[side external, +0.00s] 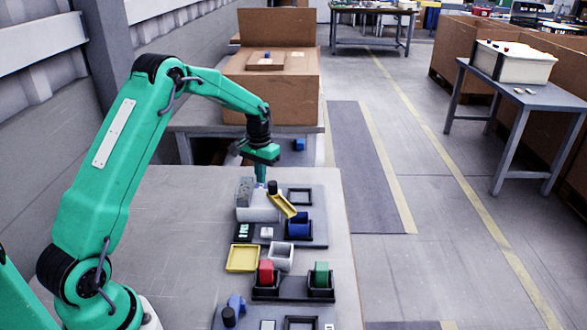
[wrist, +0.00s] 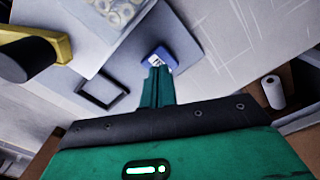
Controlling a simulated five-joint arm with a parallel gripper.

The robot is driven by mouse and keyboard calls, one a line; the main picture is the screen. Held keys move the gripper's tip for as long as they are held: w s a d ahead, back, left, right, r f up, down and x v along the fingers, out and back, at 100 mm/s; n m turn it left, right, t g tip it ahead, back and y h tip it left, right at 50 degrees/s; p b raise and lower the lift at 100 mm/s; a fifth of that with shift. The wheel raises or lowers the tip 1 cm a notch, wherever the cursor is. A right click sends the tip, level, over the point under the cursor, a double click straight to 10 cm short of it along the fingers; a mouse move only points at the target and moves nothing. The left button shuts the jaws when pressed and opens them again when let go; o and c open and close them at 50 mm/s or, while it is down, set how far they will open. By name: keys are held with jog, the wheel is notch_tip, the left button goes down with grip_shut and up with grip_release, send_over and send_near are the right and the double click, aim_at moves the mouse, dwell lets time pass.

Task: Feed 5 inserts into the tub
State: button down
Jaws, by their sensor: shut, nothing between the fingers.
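My gripper (side external: 262,182) points down beside the grey and white box at the back of the work area. In the wrist view its fingers (wrist: 158,70) are shut and empty. A small blue piece with a pale centre (wrist: 167,56) lies right at the fingertips; I cannot tell whether they touch it. A pale container (wrist: 115,12) holding several ring-shaped pieces is at the top of the wrist view. I cannot tell whether these are the inserts. A small blue open bin (side external: 299,226) stands on a dark base. Which container is the tub is unclear.
A yellow tilted part (side external: 283,206) with a black cylinder is close right of my gripper. A yellow tray (side external: 242,258), a red part (side external: 266,272) and a green part (side external: 321,273) stand nearer. The table's left side (side external: 185,240) is clear.

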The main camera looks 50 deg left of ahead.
jog(key=shift+r, duration=2.6)
notch_tip(320, 180, up, 6)
send_over(262, 186)
jog(key=shift+s, duration=0.1)
jog(key=shift+f, duration=0.1)
jog(key=shift+f, duration=2.2)
jog(key=shift+f, duration=0.1)
jog(key=shift+f, duration=3.15)
